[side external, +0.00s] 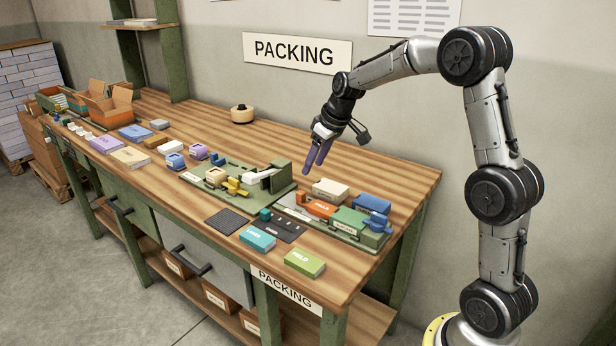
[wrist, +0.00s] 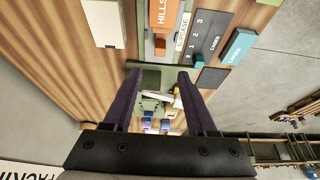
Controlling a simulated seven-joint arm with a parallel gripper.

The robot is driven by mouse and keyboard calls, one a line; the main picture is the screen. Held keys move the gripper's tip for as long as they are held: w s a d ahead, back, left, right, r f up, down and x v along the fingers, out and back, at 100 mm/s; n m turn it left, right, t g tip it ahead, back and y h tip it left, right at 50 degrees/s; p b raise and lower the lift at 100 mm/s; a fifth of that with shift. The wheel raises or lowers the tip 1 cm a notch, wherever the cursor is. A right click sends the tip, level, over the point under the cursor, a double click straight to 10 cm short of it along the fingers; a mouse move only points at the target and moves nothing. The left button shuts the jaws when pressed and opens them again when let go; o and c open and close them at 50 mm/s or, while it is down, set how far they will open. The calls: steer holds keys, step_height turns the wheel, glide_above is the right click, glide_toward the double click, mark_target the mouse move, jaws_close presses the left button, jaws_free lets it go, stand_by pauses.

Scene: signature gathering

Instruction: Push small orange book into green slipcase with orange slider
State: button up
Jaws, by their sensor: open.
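The small orange book (side external: 320,208), marked HILLS, lies flat on a green fixture at the right of the bench. It also shows at the top of the wrist view (wrist: 166,14). The orange slider (side external: 301,198) stands at the book's left end; in the wrist view the slider (wrist: 160,46) is a small block just below the book. The green slipcase (side external: 350,218) is on the same fixture, to the right of the book; I cannot tell whether they touch. My gripper (side external: 318,160) is open and empty, above the bench, with purple fingers pointing down.
A blue clamp-like piece (side external: 377,222) sits at the fixture's right end. A cream box (side external: 330,190) and a blue book (side external: 373,203) lie behind. A dark number board (side external: 284,228), teal box (side external: 257,238) and green-yellow box (side external: 305,262) lie in front. Another green fixture (side external: 280,172) stands left.

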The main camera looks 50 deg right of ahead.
steer(key=shift+v, duration=1.6)
steer(key=g, duration=0.5)
glide_above(301, 192)
step_height(301, 192, down, 13)
steer(key=shift+a+r, duration=0.1)
steer(key=shift+r, duration=0.05)
